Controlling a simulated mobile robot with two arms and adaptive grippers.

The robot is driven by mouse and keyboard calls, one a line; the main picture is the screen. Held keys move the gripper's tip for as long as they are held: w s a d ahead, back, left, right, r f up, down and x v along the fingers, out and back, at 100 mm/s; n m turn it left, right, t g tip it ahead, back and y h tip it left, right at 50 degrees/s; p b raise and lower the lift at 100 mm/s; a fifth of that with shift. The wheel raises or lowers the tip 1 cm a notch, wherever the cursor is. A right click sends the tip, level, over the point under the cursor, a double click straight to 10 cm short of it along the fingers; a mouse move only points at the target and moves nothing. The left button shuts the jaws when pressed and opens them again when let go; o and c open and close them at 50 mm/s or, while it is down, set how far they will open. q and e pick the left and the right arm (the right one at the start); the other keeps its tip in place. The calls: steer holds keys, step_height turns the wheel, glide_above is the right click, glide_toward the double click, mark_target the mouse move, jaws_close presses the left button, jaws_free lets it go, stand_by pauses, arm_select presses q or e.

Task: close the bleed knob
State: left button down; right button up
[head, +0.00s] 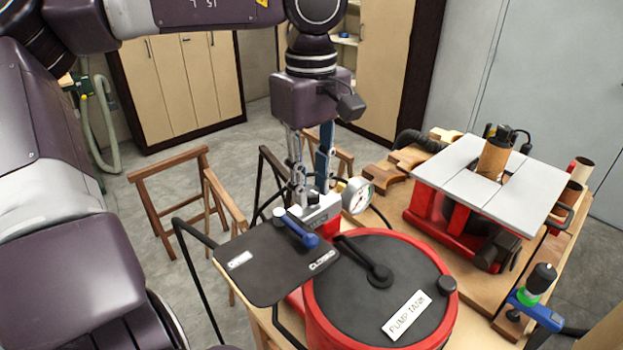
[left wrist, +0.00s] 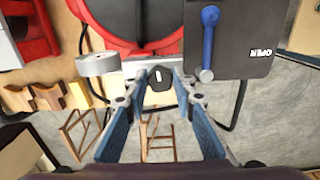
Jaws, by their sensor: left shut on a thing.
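My left gripper (head: 308,194) reaches down from above to the metal valve block (head: 322,212) beside the red pump tank. In the left wrist view my left gripper (left wrist: 160,80) has its two blue-padded fingers on either side of the small black bleed knob (left wrist: 159,75), shut on it. The knob has a pale mark on its face. In the head view the fingers hide the knob, and how far it is turned is hard to tell.
A blue lever (head: 300,232) lies over a dark plate (head: 270,283) beside the gripper, its labels reading OPEN and CLOSED. A round gauge (head: 357,195) stands close on the other side. The pump tank (head: 395,265) and a router table (head: 487,172) fill the bench.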

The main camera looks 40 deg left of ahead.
mark_target(310, 190)
arm_select(q)
steer(key=shift+m, duration=0.9)
steer(key=c, duration=1.6)
jaws_free()
steer(key=shift+r, duration=0.1)
step_height(310, 190, up, 12)
